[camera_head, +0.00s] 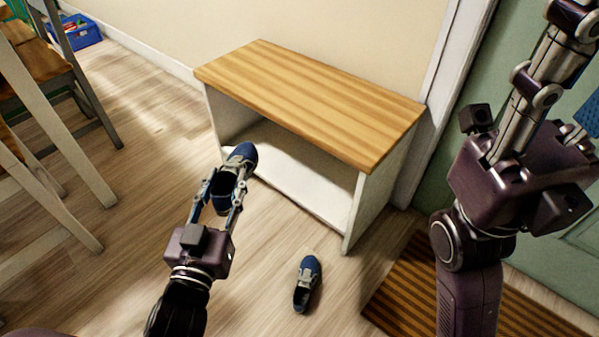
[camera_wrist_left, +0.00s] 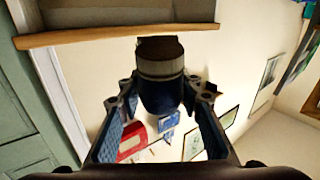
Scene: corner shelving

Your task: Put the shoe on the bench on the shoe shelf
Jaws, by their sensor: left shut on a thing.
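My left gripper (camera_head: 222,193) is shut on a blue shoe (camera_head: 243,156) with a pale sole and grey laces. It holds the shoe in front of the left part of the shelf's opening. In the left wrist view the shoe (camera_wrist_left: 162,88) sits between the two fingers, its far end dark. The shoe shelf is a white bench (camera_head: 398,190) with a wooden top (camera_head: 310,95) and an open space below. Nothing lies on its top. A second blue shoe (camera_head: 307,283) lies on the floor in front. My right gripper (camera_head: 550,75) is raised at the right; its finger gap is unclear.
A striped brown doormat (camera_head: 410,290) lies at the lower right before a green door (camera_head: 575,215). Wooden chairs (camera_head: 60,75) stand at the left. A blue bin (camera_head: 80,30) is at the back left. Bare floor lies left of the bench.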

